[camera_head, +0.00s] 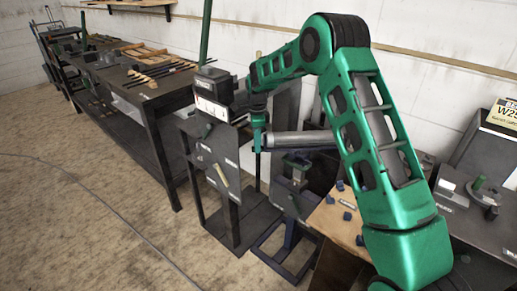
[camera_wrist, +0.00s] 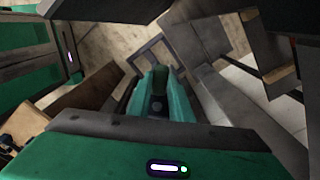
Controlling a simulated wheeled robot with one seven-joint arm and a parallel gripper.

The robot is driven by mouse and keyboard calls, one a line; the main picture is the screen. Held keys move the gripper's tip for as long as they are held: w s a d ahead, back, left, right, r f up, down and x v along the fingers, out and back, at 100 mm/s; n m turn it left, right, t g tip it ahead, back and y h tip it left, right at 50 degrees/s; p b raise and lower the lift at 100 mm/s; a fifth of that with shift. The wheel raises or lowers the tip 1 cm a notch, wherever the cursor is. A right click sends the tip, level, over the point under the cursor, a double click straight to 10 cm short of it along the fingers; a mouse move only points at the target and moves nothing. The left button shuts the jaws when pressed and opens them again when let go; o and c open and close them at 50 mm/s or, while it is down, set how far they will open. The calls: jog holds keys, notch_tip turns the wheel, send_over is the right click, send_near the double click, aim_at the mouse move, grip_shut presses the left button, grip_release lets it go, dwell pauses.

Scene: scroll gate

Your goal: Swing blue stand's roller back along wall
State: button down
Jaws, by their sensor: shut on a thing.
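The roller (camera_head: 302,140) is a grey cylinder lying level on the blue stand (camera_head: 290,236), with its near-left end toward the standing dark panels. The stand has a dark upright and a blue floor frame. The frame also shows in the wrist view (camera_wrist: 152,56). My gripper (camera_head: 258,140) points down at the roller's left end, shut on it. In the wrist view its green fingers (camera_wrist: 162,82) are close together around a dark piece; the exact contact is hard to see. My forearm hides part of the roller's right side.
A dark stand with panels (camera_head: 218,160) stands close left of the roller. A long workbench (camera_head: 140,85) runs along the wall at left. A wooden-topped table (camera_head: 340,218) with small blue blocks stands at right. The floor at left is open, with a cable (camera_head: 110,220).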

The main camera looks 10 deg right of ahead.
jog(key=shift+w+a+r, duration=0.1)
jog(key=shift+w+a, duration=0.05)
jog(key=shift+w, duration=0.15)
jog(key=c, duration=1.6)
grip_release()
notch_tip(320, 180, up, 11)
jog(key=shift+f, duration=0.2)
